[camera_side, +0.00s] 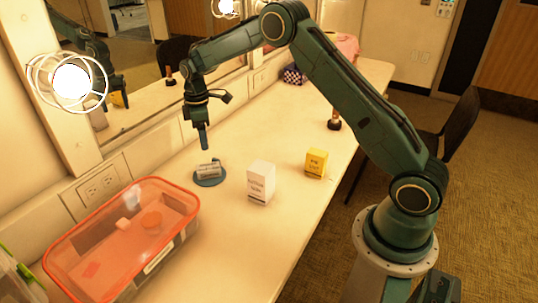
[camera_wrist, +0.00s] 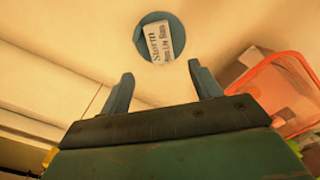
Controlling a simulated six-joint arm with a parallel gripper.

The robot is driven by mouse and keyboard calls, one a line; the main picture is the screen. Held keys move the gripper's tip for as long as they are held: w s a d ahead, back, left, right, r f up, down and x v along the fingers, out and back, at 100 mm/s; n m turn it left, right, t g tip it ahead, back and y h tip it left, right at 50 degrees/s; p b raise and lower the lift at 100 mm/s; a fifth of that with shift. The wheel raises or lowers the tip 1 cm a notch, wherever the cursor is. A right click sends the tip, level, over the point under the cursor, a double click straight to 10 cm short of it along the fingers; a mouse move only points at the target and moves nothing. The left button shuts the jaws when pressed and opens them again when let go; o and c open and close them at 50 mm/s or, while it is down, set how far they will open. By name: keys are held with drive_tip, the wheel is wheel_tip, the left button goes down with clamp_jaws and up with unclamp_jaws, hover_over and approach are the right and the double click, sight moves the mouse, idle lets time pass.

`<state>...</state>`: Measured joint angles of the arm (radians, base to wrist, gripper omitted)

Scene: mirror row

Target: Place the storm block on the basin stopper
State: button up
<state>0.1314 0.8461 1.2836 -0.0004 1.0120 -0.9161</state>
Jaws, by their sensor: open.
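The storm block (camera_wrist: 154,42) is a small pale block with dark lettering. It lies on the round blue basin stopper (camera_wrist: 176,25) in the wrist view. In the side view the block (camera_side: 208,168) rests flat on the stopper (camera_side: 211,182) on the counter. My gripper (camera_side: 204,148) points down above them, apart from the block. In the wrist view its two fingers (camera_wrist: 159,88) are spread with nothing between them, and the block lies beyond their tips.
An orange-rimmed clear bin (camera_side: 190,192) stands at the front left. A white box (camera_side: 261,182) and a yellow box (camera_side: 316,163) stand right of the stopper. A dark-based bottle (camera_side: 334,123) is farther back. A mirror and wall line the left side.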

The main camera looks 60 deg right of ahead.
drive_tip(key=s+a+r+m+t, duration=0.1)
drive_tip(key=s+a+r+m, duration=0.1)
drive_tip(key=s+r, duration=0.7)
drive_tip(key=s+a+r+m+t, duration=0.2)
drive_tip(key=s+a+r, duration=0.1)
drive_tip(key=s+r, duration=0.65)
drive_tip(key=s+a+r+m+t, duration=0.1)
drive_tip(key=s+m, duration=0.1)
drive_tip(key=s, duration=0.8)
drive_tip(key=s+a+r+m+t, duration=0.1)
drive_tip(key=s+m, duration=0.2)
drive_tip(key=s, duration=0.7)
drive_tip(key=shift+s+a+t, duration=0.25)
drive_tip(key=shift+s+t, duration=0.05)
drive_tip(key=shift+s, duration=0.05)
